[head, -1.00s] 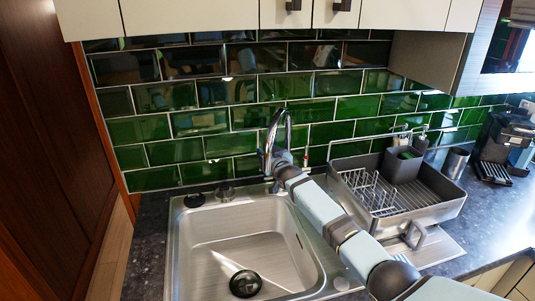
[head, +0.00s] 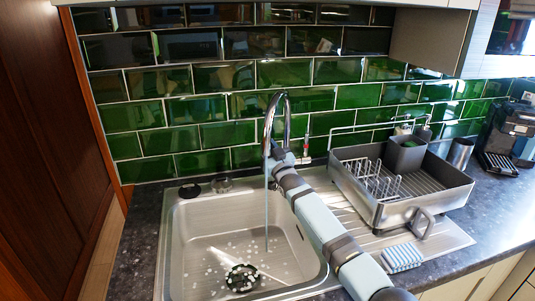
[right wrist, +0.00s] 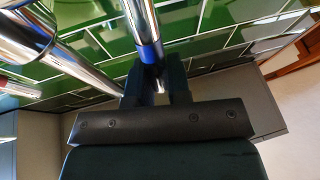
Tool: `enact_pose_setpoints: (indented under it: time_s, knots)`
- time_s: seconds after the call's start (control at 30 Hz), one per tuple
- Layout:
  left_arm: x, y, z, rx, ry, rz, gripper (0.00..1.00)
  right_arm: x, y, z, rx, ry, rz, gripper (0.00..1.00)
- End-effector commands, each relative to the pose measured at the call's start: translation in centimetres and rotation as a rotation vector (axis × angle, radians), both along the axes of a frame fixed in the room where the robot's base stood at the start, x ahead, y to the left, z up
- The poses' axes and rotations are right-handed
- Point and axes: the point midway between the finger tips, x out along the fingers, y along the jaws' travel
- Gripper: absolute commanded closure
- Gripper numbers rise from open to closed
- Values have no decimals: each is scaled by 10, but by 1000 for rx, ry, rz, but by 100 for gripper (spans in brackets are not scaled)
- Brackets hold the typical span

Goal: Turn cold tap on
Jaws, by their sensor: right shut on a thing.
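The chrome tap (head: 286,98) stands behind the sink, and a thin stream of water (head: 267,215) runs from its spout into the basin. My right arm reaches to the tap's base, where my right gripper (head: 279,156) is mostly hidden by the arm itself. In the right wrist view, my right gripper (right wrist: 157,84) is shut on a chrome handle with a blue band (right wrist: 148,52). A chrome lever with a red mark (head: 306,148) stands just right of the tap. My left gripper is not in view.
The steel sink (head: 190,235) has water drops around its drain (head: 242,279). A grey dish rack (head: 435,205) stands to the right. A striped blue and white cloth or sponge (head: 402,257) lies near the counter front. A coffee machine (head: 508,135) is at far right.

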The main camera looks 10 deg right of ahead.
Motion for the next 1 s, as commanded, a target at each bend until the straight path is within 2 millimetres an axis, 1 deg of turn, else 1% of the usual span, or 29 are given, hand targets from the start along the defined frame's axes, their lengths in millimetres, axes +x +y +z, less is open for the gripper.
enact_pose_setpoints:
  time_s: [0.13,0.3,0.33,0.37,0.4,0.43,0.67,0.77,0.87,1.0]
  knots:
    - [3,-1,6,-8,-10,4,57,-1,0,0,1,-8,0,100]
    - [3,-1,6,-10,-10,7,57,-1,0,0,0,-6,0,100]
    - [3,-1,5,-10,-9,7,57,-1,0,0,0,-6,0,80]
    - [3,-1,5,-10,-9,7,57,-1,0,0,0,-6,0,73]
    - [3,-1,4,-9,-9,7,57,-1,0,0,0,-6,0,64]
    - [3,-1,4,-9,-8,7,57,-1,0,0,0,-6,0,58]
    - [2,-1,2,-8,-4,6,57,-1,0,0,0,-6,0,58]
    - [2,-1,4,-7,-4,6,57,-3,-1,0,0,-5,0,58]
    - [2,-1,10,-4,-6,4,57,-10,-3,-2,0,-4,0,58]
    - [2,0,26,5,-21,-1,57,-32,-8,-8,1,-3,0,58]
